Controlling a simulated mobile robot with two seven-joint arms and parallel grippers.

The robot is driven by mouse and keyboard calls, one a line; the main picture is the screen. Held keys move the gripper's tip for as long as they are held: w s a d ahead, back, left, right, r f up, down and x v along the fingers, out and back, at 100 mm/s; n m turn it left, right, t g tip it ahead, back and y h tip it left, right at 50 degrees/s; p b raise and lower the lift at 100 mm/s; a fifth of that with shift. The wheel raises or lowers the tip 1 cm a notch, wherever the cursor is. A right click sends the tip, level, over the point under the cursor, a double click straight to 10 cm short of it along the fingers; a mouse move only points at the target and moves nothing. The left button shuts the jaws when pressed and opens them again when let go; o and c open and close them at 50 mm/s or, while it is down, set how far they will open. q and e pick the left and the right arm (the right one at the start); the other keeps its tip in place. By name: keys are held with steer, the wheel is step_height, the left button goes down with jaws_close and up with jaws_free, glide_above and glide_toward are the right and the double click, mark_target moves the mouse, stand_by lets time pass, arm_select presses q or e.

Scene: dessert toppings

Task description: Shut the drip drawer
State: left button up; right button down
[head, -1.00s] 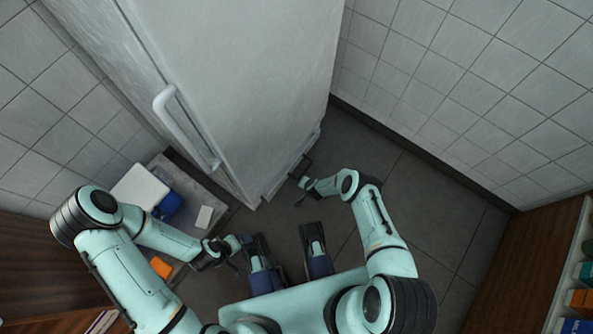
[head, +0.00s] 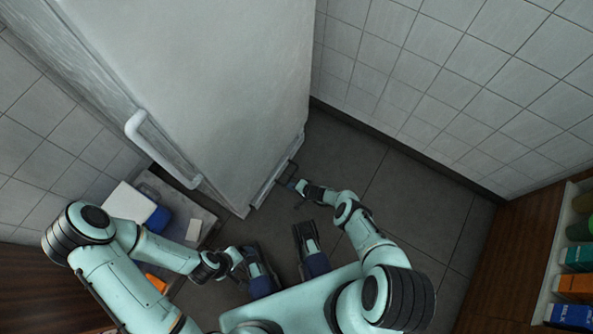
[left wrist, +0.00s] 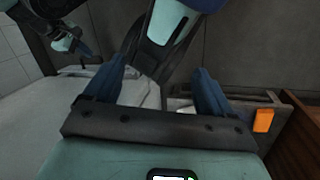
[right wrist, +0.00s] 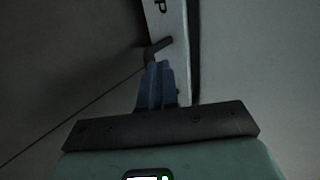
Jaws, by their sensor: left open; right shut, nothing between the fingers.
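The drip drawer (head: 268,190) is a narrow pale strip low along the front of the white fridge (head: 215,90), with a dark handle (head: 288,173) sticking out. How far it stands out is hard to tell. My right gripper (head: 291,185) is shut and empty right at the handle. In the right wrist view its shut fingertips (right wrist: 157,66) are just below the dark handle (right wrist: 160,47), on a pale drawer front (right wrist: 170,18) with a letter P. Touching or just apart, I cannot tell. My left gripper (left wrist: 155,82) is open and empty, away from the drawer.
A low grey surface (head: 205,215) on the left holds a white box (head: 128,203), a blue thing (head: 158,219) and an orange thing (head: 156,283). A shelf with cartons (head: 577,288) stands at the right. Dark floor (head: 400,215) is free right of the fridge.

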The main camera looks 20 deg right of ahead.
mark_target(275, 180)
steer(key=b+x, duration=0.3)
steer(key=x, duration=0.1)
steer(key=shift+w+f, duration=0.1)
steer(key=shift+f, duration=0.15)
steer(key=w+a+b, duration=0.2)
steer(key=shift+w, duration=0.3)
steer(key=shift+w+a+r, duration=0.15)
steer(key=shift+w+a, duration=0.2)
arm_select(q)
steer(key=w+a+f+t+y, duration=0.1)
steer(key=w+a+f+t, duration=0.1)
steer(key=w+a+f, duration=0.2)
steer(key=w+f, duration=0.2)
steer(key=w, duration=0.2)
steer(key=shift+w+a+f+n+t+y, duration=0.15)
steer(key=shift+a+f+n+t+y, duration=0.15)
steer(key=shift+f, duration=0.1)
arm_select(e)
steer(key=shift+w+a+b, duration=0.75)
steer(key=shift+w+b, duration=0.15)
steer(key=shift+w, duration=0.1)
arm_select(q)
steer(key=shift+g, duration=0.5)
steer(key=s+f, duration=0.2)
steer(key=s, duration=0.1)
steer(key=shift+a+f, duration=0.15)
steer(key=shift+f, duration=0.2)
